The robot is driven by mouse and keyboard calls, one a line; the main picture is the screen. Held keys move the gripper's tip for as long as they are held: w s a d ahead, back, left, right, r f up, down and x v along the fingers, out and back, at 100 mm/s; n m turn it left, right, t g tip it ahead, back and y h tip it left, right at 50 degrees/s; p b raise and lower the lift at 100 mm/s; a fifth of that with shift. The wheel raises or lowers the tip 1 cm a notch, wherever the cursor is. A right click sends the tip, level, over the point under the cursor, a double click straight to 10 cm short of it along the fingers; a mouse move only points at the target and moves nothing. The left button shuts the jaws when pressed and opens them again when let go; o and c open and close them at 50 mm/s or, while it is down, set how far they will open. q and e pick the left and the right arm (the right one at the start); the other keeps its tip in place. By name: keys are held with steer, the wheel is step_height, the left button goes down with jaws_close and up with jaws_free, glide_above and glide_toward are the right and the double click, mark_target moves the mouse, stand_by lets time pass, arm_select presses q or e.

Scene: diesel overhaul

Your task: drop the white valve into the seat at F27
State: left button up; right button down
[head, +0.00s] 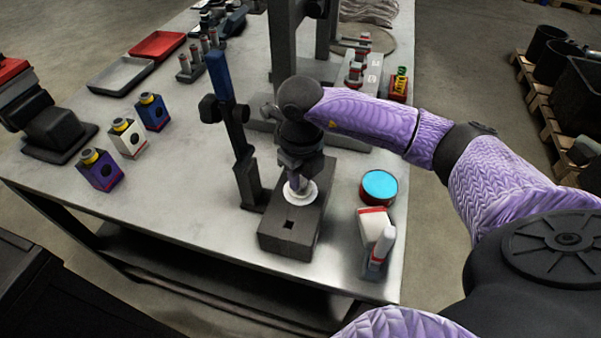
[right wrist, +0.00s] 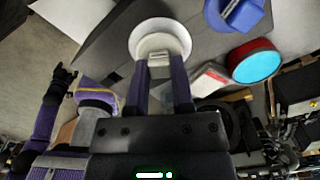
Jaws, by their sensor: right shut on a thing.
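The white valve (head: 301,193) has a wide round head. My right gripper (head: 299,180) is shut on it and points down, over the far part of a dark grey block (head: 284,243). In the right wrist view the valve (right wrist: 160,40) sits between the two purple fingers (right wrist: 160,78). Its lower side is hidden, so I cannot tell whether it touches the block. The block's near part shows a small square hole. No F27 marking is readable. My left gripper (right wrist: 62,78) shows small at the left of the right wrist view, its jaws unclear.
A blue-handled stand (head: 220,78) rises just left of the block. A red can with a blue top (head: 378,187) and a white-and-red part (head: 375,232) lie right of it. Purple, white and blue blocks (head: 127,139) stand at left. The table's front-left area is clear.

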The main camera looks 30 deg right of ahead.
steer(key=shift+f, duration=0.15)
steer(key=c, duration=0.7)
jaws_free()
steer(key=shift+c, duration=0.2)
steer(key=o, duration=0.7)
